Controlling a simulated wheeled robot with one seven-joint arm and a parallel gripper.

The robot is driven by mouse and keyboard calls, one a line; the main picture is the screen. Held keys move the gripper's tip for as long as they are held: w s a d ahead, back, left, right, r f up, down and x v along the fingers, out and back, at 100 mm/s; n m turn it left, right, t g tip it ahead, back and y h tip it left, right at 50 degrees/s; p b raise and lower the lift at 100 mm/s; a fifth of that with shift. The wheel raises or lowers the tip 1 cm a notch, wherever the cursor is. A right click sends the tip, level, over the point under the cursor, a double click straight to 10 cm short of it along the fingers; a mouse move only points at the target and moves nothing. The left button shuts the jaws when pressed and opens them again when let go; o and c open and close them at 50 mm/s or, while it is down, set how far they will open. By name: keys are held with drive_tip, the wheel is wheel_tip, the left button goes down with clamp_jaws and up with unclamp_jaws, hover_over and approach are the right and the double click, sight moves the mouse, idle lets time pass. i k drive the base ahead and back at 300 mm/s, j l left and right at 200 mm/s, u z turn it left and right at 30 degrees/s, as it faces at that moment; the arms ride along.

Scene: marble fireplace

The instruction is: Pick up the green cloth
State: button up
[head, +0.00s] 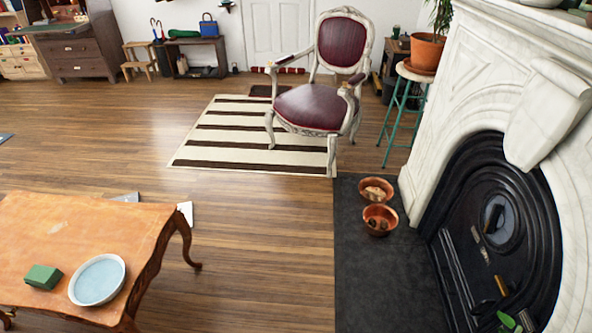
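A small green block-like thing (43,277), perhaps the folded green cloth, lies on the orange wooden table (95,228) at the lower left. I cannot tell from here whether it is cloth or a sponge. It is just left of a round bowl (98,279) with a pale blue inside. Another green thing (184,33), long and rolled, lies on a low bench by the back wall. My gripper is not in view.
A red armchair (322,75) stands on a striped rug (222,145). Two copper bowls (378,221) sit on the dark hearth (375,285) by the marble fireplace (455,95). Pale flat pieces (185,211) lie behind the table. The wooden floor (265,245) right of the table is clear.

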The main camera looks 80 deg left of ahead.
sight(39, 276)
drive_tip(key=u, duration=4.15)
drive_tip(key=i+j+z, duration=0.1)
drive_tip(key=z, duration=0.65)
drive_tip(key=i+j+z, duration=0.25)
drive_tip(key=j+z, duration=0.25)
drive_tip(key=j, duration=0.2)
drive_tip(key=j+z, duration=0.25)
drive_tip(key=j, duration=0.15)
drive_tip(key=i+j, duration=0.1)
drive_tip(key=j, duration=1.1)
drive_tip(key=i+j+z, duration=0.1)
drive_tip(key=j, duration=0.45)
